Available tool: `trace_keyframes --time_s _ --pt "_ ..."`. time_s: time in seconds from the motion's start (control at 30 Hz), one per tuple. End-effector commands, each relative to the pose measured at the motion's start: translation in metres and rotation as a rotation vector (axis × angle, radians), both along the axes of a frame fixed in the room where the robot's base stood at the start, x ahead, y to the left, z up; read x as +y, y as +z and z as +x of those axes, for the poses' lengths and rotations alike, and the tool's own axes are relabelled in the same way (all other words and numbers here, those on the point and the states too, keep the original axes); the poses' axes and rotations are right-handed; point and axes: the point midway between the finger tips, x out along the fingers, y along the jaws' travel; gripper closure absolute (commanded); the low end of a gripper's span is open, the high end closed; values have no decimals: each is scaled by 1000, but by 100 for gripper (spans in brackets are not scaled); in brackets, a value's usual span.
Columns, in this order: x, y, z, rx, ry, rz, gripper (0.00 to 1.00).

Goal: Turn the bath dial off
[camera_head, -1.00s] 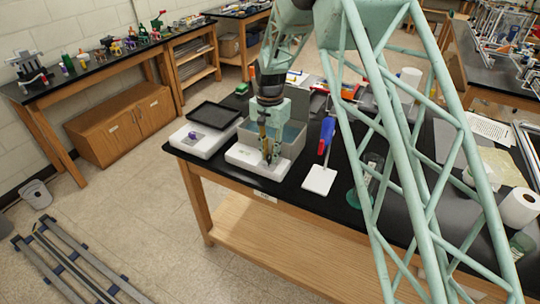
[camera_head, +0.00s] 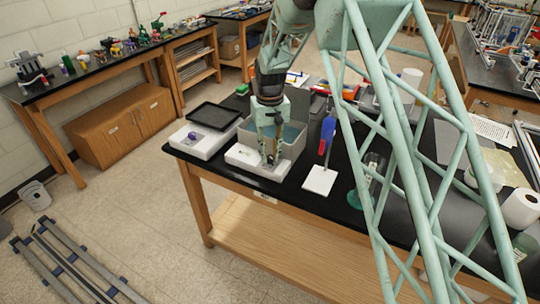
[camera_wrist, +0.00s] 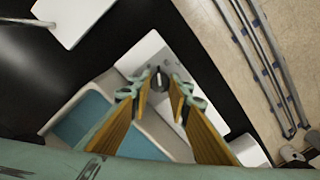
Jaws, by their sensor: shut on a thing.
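The bath (camera_head: 297,146) is a grey tub with blue water on a white base at the front edge of the black table. It also shows in the wrist view, where the blue water (camera_wrist: 85,122) lies at the lower left. The dial (camera_wrist: 160,82) is a small black knob on the white front panel (camera_wrist: 150,52). My gripper (camera_wrist: 161,76) points down at it, with its two fingertips on either side of the knob, closed on it. In the head view my gripper (camera_head: 269,159) hides the dial. The dial's exact setting is not readable.
A white balance with a purple item (camera_head: 192,136) stands left of the bath, with a black tray (camera_head: 215,117) behind. A white plate stand with a blue and red clamp (camera_head: 327,134) and glassware (camera_head: 368,172) are to the right.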

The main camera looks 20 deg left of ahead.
Motion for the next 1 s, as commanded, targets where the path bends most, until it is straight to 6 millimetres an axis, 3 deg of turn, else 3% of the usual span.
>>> trace_keyframes --time_s 0.6,1.0 --pt "0 0 0 0 453 0 93" --pt "0 0 0 0 571 0 93"
